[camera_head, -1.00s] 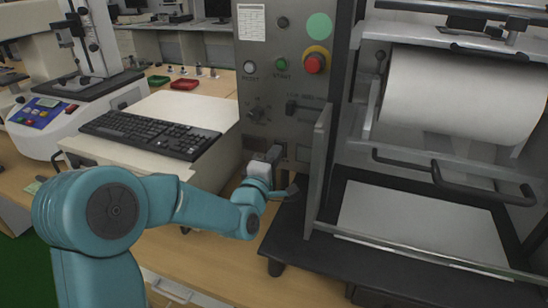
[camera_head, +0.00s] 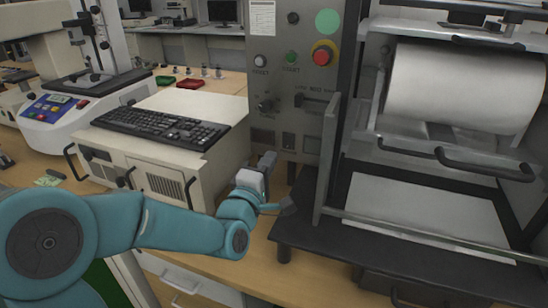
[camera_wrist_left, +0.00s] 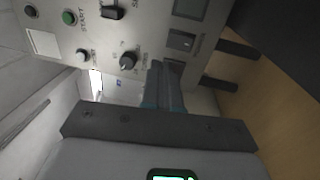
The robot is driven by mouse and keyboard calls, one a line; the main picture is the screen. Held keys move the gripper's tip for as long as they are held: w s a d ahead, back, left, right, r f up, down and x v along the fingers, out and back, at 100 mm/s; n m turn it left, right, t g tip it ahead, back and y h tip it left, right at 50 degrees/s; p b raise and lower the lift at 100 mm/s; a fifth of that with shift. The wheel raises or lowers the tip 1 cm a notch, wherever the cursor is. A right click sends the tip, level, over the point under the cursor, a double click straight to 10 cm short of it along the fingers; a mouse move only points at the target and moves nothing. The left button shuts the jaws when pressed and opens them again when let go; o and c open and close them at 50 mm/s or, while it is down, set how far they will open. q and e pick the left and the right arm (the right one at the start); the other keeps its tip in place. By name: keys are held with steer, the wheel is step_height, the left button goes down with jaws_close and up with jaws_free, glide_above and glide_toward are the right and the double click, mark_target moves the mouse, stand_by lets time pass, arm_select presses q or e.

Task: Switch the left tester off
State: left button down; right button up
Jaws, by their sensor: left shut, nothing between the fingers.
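A grey tester's control panel (camera_head: 270,75) stands upright in the middle of the head view. It carries a red emergency stop (camera_head: 323,54), a green START button (camera_head: 291,57), a black knob (camera_head: 265,104) and a small dark switch (camera_head: 288,141) low down. The wrist view shows the knob (camera_wrist_left: 128,61) and the dark switch (camera_wrist_left: 181,41) in its frame, its on or off position unclear. My left gripper (camera_head: 267,159) is shut and empty, just below and left of the switch, apparently apart from it. Its closed fingers show in the wrist view (camera_wrist_left: 158,82). My right gripper is out of view.
A white cabinet (camera_head: 215,168) with a keyboard (camera_head: 160,128) stands left of the panel. A metal guard plate (camera_head: 326,165) and black platform (camera_head: 345,238) stick out on the right, with a white roller (camera_head: 460,85) above. Another white tester (camera_head: 55,115) stands far left.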

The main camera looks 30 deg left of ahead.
arm_select(q)
steer(key=shift+s+d+r, duration=0.1)
steer(key=shift+s+d, duration=0.15)
steer(key=shift+s, duration=0.6)
steer(key=shift+s+d+r, duration=0.1)
steer(key=shift+s+d, duration=0.1)
steer(key=shift+s, duration=0.65)
